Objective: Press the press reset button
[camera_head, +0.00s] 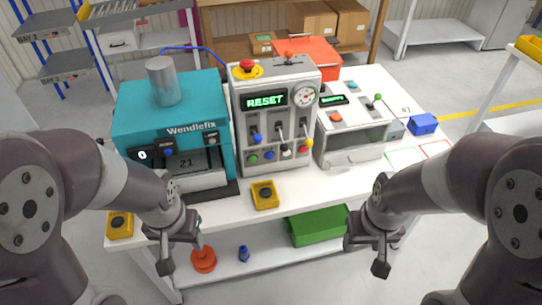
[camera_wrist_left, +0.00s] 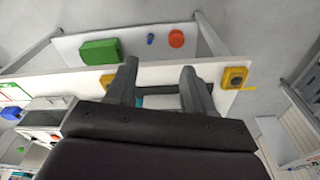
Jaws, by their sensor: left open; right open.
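The teal press (camera_head: 170,112), marked Wendlefix, stands at the left of the white workbench. Its front has a small black panel with a blue button (camera_head: 168,152), another small panel (camera_head: 211,139) at the right, and a white round dial (camera_head: 142,155). I cannot read which control is the reset button. The grey console (camera_head: 273,125) beside it shows RESET on a green display (camera_head: 266,100). My left gripper (camera_head: 184,252) is open and empty, in front of the bench edge below the press; its fingers also show in the left wrist view (camera_wrist_left: 158,85). My right gripper (camera_head: 366,256) is open and empty before the bench's right part.
A yellow button box (camera_head: 264,195) sits at the bench's front middle, another (camera_head: 120,224) at the front left corner. The console has a red emergency knob (camera_head: 247,68), levers and coloured buttons. A green bin (camera_head: 318,226) and red reel (camera_head: 203,259) are on the lower shelf.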

